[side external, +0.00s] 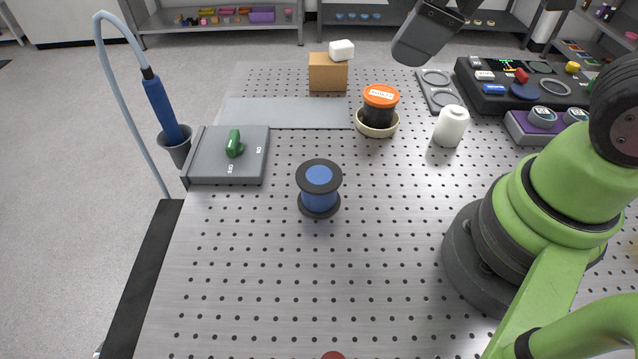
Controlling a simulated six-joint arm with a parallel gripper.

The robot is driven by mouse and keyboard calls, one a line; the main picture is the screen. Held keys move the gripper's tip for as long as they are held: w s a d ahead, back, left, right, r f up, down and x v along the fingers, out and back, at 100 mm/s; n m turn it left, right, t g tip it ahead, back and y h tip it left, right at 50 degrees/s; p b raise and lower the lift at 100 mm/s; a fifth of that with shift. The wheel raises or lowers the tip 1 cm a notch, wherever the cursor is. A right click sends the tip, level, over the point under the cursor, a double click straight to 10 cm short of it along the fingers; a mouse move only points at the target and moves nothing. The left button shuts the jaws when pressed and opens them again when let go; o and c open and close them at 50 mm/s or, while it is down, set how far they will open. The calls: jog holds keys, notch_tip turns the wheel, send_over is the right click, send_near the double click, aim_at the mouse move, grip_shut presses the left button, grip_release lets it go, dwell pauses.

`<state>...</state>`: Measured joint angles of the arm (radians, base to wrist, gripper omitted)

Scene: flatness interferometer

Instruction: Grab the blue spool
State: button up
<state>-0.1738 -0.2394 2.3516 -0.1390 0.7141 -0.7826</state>
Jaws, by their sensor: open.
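The blue spool (319,188) stands upright near the middle of the perforated metal table (270,290). It has dark round flanges at top and bottom and a blue core. My gripper (430,36) shows only in part, as dark grey pieces at the top edge right of centre. It is open, high and far from the spool. Its upper parts are cut off by the frame.
A grey switch box (215,165) with a green knob lies left of the spool. Behind it are an orange-lidded jar (380,105) in a cream dish and a white bottle (451,126). A blue wand (160,108) stands left. The table in front is mostly clear.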

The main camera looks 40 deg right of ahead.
jog(key=w+a+f+n+g+h, duration=0.15)
jog(key=w+a+f+n, duration=0.3)
jog(key=f+n, duration=0.55)
jog(key=n+g, duration=0.2)
jog(key=n, duration=1)
send_over(319, 177)
jog(key=f, duration=0.6)
jog(key=shift+s+f, duration=0.1)
jog(key=shift+s, duration=0.15)
jog(key=shift+n, duration=0.6)
notch_tip(319, 177, down, 4)
jog(key=shift+w+f, duration=0.1)
jog(key=shift+w, duration=0.05)
jog(key=shift+w+d+f, duration=0.1)
jog(key=shift+w+f, duration=0.1)
jog(key=shift+f, duration=1.35)
jog(key=shift+w+d+f, duration=0.1)
jog(key=shift+w+f, duration=0.05)
jog(key=shift+f, duration=1.4)
jog(key=shift+c, duration=0.2)
jog(key=c, duration=0.8)
jog(key=shift+r, duration=0.2)
